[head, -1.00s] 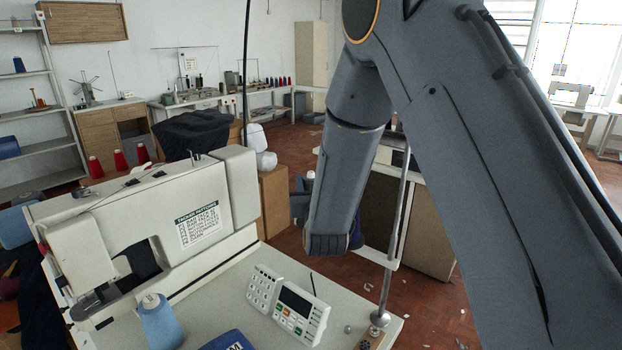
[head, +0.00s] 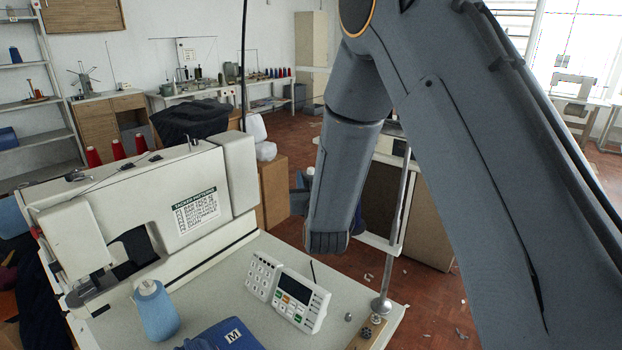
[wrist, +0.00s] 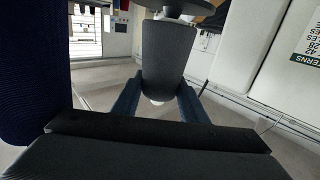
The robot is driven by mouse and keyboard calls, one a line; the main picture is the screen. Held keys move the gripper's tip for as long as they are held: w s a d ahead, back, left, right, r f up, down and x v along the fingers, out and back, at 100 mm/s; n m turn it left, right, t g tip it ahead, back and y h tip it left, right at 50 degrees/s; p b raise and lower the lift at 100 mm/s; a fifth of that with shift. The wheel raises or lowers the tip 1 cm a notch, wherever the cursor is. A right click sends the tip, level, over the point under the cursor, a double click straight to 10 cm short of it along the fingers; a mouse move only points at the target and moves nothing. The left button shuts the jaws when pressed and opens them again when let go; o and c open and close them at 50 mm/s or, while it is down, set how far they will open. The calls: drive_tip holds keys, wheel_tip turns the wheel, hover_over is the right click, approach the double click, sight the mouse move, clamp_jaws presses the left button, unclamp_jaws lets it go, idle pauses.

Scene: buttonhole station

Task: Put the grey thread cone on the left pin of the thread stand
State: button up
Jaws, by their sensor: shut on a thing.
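In the wrist view, my gripper (wrist: 157,104) is shut on the grey thread cone (wrist: 167,62), a dark grey tapered body between its two blue-grey fingers. A small pale tip shows at the cone's near end. In the head view, my forearm hides the cone and most of the gripper. The thread stand shows in the head view as a metal pole (head: 398,225) with a round foot, beside a wooden base strip (head: 366,334) at the lower right. I cannot make out the left pin.
The white sewing machine (head: 160,205) stands at the left, with a light blue cone (head: 156,312) before it. A keypad unit (head: 290,298) and a blue item marked M (head: 225,335) occupy the table. A navy textured thing (wrist: 35,70) fills the wrist view's left side.

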drive_tip(key=shift+f+b, duration=0.4)
drive_tip(key=shift+f, duration=0.1)
idle(0.3)
drive_tip(key=o, duration=1.2)
drive_tip(key=shift+s, duration=0.1)
drive_tip(key=s+d+b, duration=0.1)
drive_tip(key=s+b, duration=0.1)
drive_tip(key=s, duration=0.5)
drive_tip(key=shift+s+b, duration=0.3)
drive_tip(key=shift+b, duration=0.05)
